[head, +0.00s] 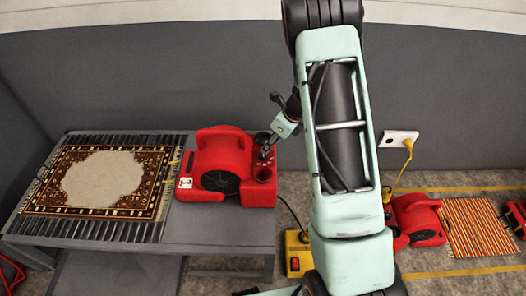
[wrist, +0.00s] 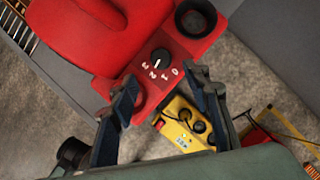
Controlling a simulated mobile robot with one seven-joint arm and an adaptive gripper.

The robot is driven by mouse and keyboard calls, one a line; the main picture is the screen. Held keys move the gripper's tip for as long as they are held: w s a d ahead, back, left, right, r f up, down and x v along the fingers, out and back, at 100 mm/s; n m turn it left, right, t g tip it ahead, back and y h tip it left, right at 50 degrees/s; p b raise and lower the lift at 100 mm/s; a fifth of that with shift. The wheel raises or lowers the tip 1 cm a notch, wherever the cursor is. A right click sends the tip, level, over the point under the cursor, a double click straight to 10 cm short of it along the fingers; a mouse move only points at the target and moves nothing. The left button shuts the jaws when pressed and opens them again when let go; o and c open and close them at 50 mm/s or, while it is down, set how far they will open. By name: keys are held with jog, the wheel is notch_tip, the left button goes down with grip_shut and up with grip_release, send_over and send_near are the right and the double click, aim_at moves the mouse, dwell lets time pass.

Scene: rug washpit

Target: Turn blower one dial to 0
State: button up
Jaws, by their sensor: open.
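The red blower (head: 222,160) with a white label reading 1 sits on the grey table. Its dial (wrist: 160,57) is a black round knob on the red panel in the wrist view, with white digits 0 to 3 along its lower side. A pale mark shows on the knob, but I cannot tell which digit it points to. My gripper (wrist: 163,82) is open, its two dark fingers apart below the dial and the digits, with nothing between them. In the head view my gripper (head: 265,154) is at the blower's right end, and the dial is hard to make out there.
A patterned rug (head: 100,180) lies on the slatted table left of the blower. A black round cup-like part (wrist: 195,18) stands near the dial. A yellow box (head: 298,254) is on the floor. Another red blower (head: 417,219) and a striped rug (head: 478,226) lie right.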

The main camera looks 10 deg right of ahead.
aim_at(263, 156)
jog(key=b+x, duration=0.1)
jog(key=x, duration=0.7)
jog(key=shift+w, duration=0.1)
jog(key=c, duration=1.2)
jog(key=shift+o, duration=0.2)
